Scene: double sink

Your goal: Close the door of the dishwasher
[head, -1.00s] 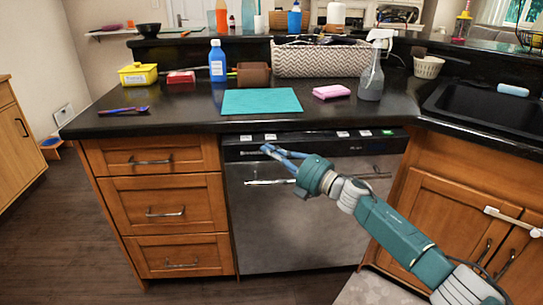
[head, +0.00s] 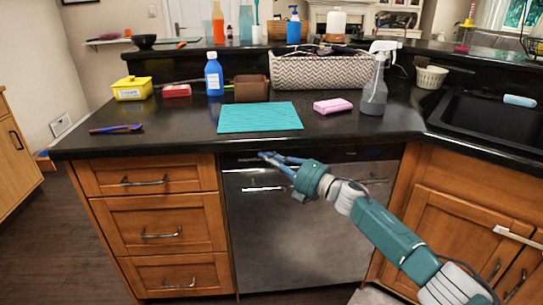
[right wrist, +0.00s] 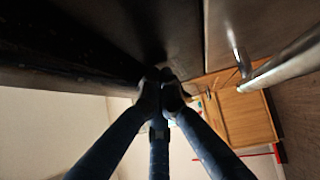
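The dishwasher (head: 300,240) has a steel front and a dark top strip. Its door stands upright under the counter, about flush with the drawers; I cannot tell whether it is latched. The door's bar handle (head: 262,189) shows left of my arm. My right gripper (head: 268,157) reaches across the door's upper part, its fingertips at the dark strip just below the counter edge. In the right wrist view, the right gripper's fingertips (right wrist: 162,80) meet with nothing between them, close to a dark surface. The metal handle bar (right wrist: 285,66) shows at the right there. My left gripper is out of view.
Wooden drawers (head: 155,220) stand left of the dishwasher and a wooden cabinet (head: 455,200) right of it. The dark counter (head: 180,130) overhangs the door and holds a teal mat (head: 260,117), a spray bottle (head: 375,92) and a basket (head: 318,72). Open floor lies at the left.

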